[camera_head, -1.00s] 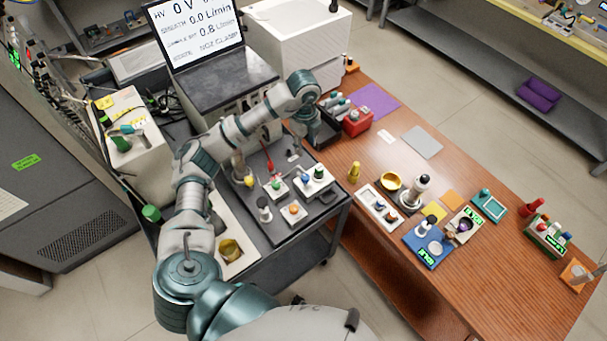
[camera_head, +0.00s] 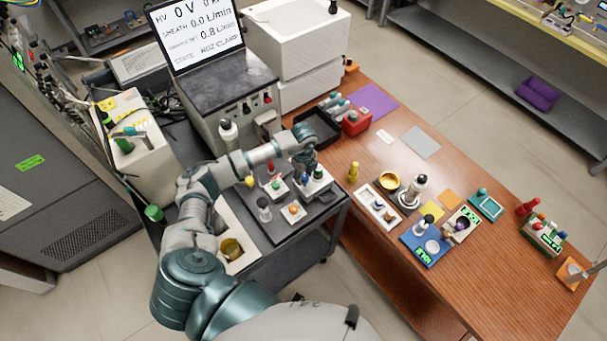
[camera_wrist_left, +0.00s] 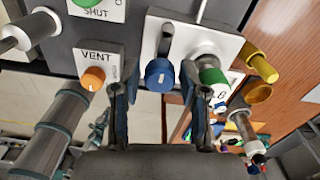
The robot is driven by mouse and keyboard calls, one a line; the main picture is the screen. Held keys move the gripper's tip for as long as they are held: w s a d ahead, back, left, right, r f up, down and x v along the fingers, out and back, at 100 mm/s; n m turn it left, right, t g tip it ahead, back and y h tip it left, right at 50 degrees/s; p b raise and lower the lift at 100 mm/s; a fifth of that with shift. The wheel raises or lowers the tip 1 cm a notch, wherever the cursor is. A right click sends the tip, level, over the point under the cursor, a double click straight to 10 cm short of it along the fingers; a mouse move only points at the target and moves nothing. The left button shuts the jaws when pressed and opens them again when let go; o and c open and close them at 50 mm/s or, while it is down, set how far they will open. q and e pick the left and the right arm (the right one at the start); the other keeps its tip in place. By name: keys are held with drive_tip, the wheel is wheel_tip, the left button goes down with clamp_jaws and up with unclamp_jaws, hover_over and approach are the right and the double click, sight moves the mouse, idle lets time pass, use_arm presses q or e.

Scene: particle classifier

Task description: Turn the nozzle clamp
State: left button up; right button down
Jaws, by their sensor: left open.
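A white plate (camera_head: 321,186) on the dark cart carries the controls under my left gripper (camera_head: 304,168). In the left wrist view the plate (camera_wrist_left: 153,27) shows a dark lever, a blue knob (camera_wrist_left: 159,73) and a metal stem with a green end (camera_wrist_left: 213,76). I cannot tell by label which is the nozzle clamp. My left gripper (camera_wrist_left: 158,95) is open, its fingers apart on either side of the blue knob in the picture. The right finger overlaps the green end; contact is unclear. The screen (camera_head: 200,28) reads NOZ CLAMP. My right gripper is out of view.
A VENT plate with an orange knob (camera_wrist_left: 93,78) and a green SHUT knob (camera_wrist_left: 88,3) sit close by. A black tray (camera_head: 318,128) and red box (camera_head: 356,122) stand behind.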

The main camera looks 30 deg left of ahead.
use_arm(q)
drive_tip(key=shift+d+f, duration=0.15)
drive_tip(key=shift+d, duration=0.3)
drive_tip(key=shift+c, duration=0.5)
clamp_jaws()
drive_tip(key=shift+a, duration=0.2)
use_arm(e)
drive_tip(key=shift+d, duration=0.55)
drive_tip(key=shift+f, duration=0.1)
